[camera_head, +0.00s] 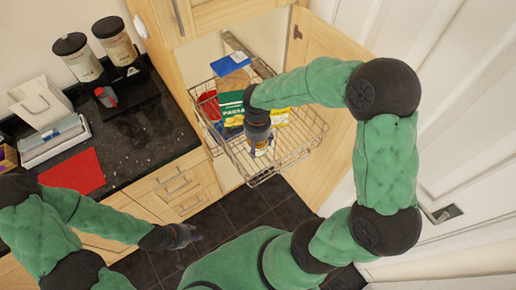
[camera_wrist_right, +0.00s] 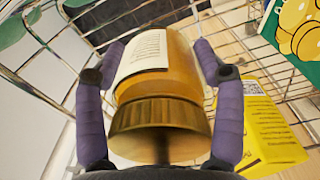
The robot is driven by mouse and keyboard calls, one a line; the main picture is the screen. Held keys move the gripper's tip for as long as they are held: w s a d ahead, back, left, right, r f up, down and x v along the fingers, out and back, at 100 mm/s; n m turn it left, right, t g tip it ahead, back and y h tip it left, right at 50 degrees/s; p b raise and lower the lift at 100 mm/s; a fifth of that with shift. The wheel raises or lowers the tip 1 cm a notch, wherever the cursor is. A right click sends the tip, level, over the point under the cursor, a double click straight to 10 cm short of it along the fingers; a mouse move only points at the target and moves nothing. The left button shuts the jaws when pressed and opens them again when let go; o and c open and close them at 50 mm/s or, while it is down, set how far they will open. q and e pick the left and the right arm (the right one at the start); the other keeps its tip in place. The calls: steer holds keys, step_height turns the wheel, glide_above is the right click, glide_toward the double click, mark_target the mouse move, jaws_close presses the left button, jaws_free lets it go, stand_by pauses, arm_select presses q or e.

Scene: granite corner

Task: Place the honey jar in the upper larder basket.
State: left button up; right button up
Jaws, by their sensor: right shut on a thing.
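The honey jar (camera_wrist_right: 160,118), with a gold lid and a pale label, is between the purple fingers of my right gripper (camera_wrist_right: 158,48) in the right wrist view. My right gripper is shut on it. In the head view my right gripper (camera_head: 259,140) is over the front part of the upper larder basket (camera_head: 311,137), a wire basket pulled out of the tall cabinet. The jar is mostly hidden there by the gripper, and I cannot tell whether it touches the basket floor. My left gripper (camera_head: 184,236) hangs empty above the dark floor; its finger opening is unclear.
The basket holds a green pasta package (camera_head: 231,105), a blue-topped package (camera_head: 230,65) and a yellow packet (camera_wrist_right: 262,125) close to the right finger. The open cabinet door (camera_head: 335,70) stands at the right. The granite counter (camera_head: 150,125) with canisters is at the left.

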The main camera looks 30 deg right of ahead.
mark_target(258, 149)
steer(key=shift+w+d+f+b, duration=0.15)
steer(key=shift+f+b, duration=0.35)
steer(key=shift+f, duration=0.4)
steer(key=shift+w+d+f+b, duration=0.1)
steer(key=shift+f+b, duration=0.4)
steer(key=shift+f, duration=0.35)
steer(key=shift+s+f, duration=0.1)
steer(key=shift+f, duration=0.05)
steer(key=o, duration=1.7)
steer(key=shift+c, duration=0.2)
steer(key=shift+r, duration=0.25)
step_height(258, 149, up, 12)
steer(key=shift+f+p, duration=0.15)
steer(key=shift+p, duration=0.55)
